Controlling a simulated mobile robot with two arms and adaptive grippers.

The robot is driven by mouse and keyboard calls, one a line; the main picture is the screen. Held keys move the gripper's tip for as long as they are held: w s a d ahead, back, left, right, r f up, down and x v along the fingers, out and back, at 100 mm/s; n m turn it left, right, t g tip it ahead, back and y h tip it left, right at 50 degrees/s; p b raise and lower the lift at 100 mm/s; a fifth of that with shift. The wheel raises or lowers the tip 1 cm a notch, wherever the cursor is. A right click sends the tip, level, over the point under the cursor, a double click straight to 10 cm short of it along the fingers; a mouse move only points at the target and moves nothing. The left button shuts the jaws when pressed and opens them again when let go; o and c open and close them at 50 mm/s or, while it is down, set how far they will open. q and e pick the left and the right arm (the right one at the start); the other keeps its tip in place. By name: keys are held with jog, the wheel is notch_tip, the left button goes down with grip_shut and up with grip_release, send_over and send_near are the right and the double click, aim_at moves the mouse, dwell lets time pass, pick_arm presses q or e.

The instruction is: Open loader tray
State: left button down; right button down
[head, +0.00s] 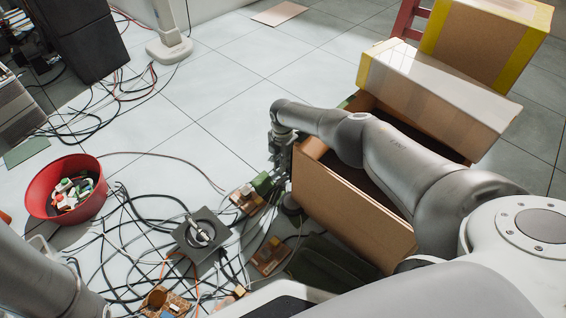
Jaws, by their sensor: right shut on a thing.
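My right gripper (281,163) is dark and points down at the left edge of an open cardboard box. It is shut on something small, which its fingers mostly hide. A green part (262,183) and a brown circuit board (246,198) lie right by its fingertips. A black square unit (202,236) with a round well and a silver piece lies flat on the floor to the lower left. I cannot tell whether this is the loader tray. My left arm enters at the lower left; its gripper is out of view.
The cardboard box (345,215) stands under my right arm. Behind it are more boxes with yellow edges (480,45). Tangled black cables (130,235) cover the floor around the black unit. A red bowl (37,195) holds small parts. Bare tiles (215,95) lie beyond.

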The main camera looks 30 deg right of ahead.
jog(key=shift+s+f, duration=0.2)
jog(key=shift+f, duration=0.1)
jog(key=a+p, duration=0.1)
jog(key=s+a+p, duration=0.1)
jog(key=a+p, duration=0.1)
jog(key=s+a+p, duration=0.1)
jog(key=a, duration=0.1)
jog(key=shift+r, duration=0.15)
jog(key=shift+a+p, duration=0.3)
jog(key=shift+p, duration=0.05)
jog(key=shift+f, duration=0.2)
